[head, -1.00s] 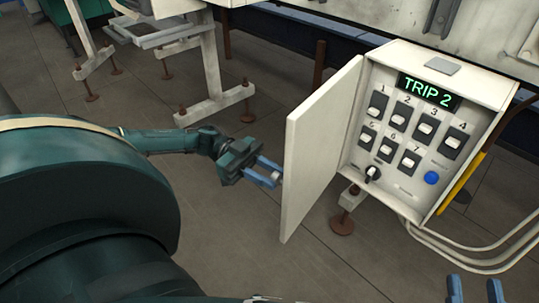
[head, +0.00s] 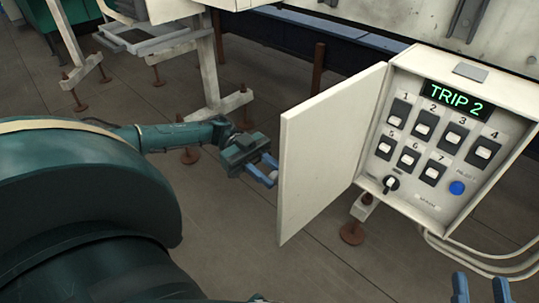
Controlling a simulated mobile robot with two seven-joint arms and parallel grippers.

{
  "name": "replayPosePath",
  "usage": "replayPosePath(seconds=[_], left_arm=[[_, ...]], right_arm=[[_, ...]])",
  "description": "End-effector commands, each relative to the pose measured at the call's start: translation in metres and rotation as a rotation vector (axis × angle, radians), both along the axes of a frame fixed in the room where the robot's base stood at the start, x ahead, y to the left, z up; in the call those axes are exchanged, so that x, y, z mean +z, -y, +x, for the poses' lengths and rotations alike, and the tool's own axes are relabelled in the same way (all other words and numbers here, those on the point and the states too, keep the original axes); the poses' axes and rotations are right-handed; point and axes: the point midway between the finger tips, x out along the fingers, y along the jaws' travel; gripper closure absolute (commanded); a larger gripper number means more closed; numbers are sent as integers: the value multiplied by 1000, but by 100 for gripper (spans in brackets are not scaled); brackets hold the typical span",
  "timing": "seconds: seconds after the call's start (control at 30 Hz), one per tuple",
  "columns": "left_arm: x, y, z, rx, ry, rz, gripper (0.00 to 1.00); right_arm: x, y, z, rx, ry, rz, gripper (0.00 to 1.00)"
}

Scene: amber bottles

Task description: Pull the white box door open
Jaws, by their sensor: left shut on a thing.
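The white box (head: 520,70) stands at the right of the head view with its door (head: 325,150) swung open to the left.
Pale conduits (head: 480,260) run below the box. A rusty-footed support (head: 352,232) stands under it. White frame legs (head: 212,75) stand at the back left. The tiled floor (head: 230,245) between my left arm and the door is clear.

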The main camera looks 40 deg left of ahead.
Motion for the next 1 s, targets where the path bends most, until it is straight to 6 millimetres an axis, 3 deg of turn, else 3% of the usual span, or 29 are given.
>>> replayPosePath(seconds=[0.4, 0.43, 0.6, 0.7, 1.0], left_arm=[[-1, 0, -1, -5, -3, 2, 100], [-1, 0, -1, -5, -3, 2, 72], [-1, 0, -1, -4, -2, 1, 59], [0, 0, 0, -3, -1, 1, 52], [0, -5, 1, -2, 0, 1, 52]], right_arm=[[0, 0, 0, 2, 1, -1, 64], [0, 0, 0, 2, 1, -1, 64], [1, 0, 0, 2, 2, 0, 64], [0, 0, -1, 2, 2, 0, 64], [0, 0, -2, 2, -4, 0, 64]])
